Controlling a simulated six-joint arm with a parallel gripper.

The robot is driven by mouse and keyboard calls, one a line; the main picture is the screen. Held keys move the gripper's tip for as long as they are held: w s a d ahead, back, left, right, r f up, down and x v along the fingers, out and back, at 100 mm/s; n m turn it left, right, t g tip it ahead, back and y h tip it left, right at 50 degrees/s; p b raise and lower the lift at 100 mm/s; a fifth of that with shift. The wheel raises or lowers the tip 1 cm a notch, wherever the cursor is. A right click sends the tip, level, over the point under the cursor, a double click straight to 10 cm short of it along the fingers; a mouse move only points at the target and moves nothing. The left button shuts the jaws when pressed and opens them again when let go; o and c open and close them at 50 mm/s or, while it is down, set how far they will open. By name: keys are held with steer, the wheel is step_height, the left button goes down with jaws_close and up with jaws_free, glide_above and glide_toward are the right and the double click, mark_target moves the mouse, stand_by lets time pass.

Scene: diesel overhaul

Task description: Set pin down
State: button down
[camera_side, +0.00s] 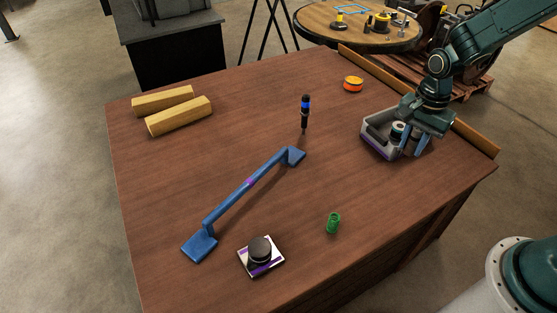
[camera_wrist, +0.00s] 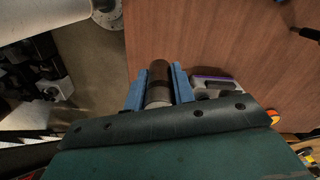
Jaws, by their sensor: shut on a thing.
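My gripper (camera_wrist: 158,90) has its two blue fingers closed on a grey metal pin (camera_wrist: 159,80), seen from above in the wrist view. In the side view my gripper (camera_side: 413,142) is low at the table's right side, and the pin is mostly hidden between the fingers. A grey tray-like holder with a purple stripe (camera_side: 376,144) is just left of the fingers, with a short grey cylinder (camera_side: 397,131) at it. In the wrist view the holder (camera_wrist: 223,82) is right of the fingers, partly covered by my gripper. I cannot tell whether the pin touches the table.
A wooden rail (camera_side: 472,135) edges the table's right side.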

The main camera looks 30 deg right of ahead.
steer(key=w+a+n, duration=0.4)
steer(key=w+a, duration=0.5)
steer(key=a, duration=0.3)
steer(key=n, duration=1.2)
glide_above(202, 296)
step_height(202, 296, down, 16)
steer(key=shift+r, duration=0.25)
steer(key=shift+f, duration=2.1)
steer(key=shift+f, duration=0.2)
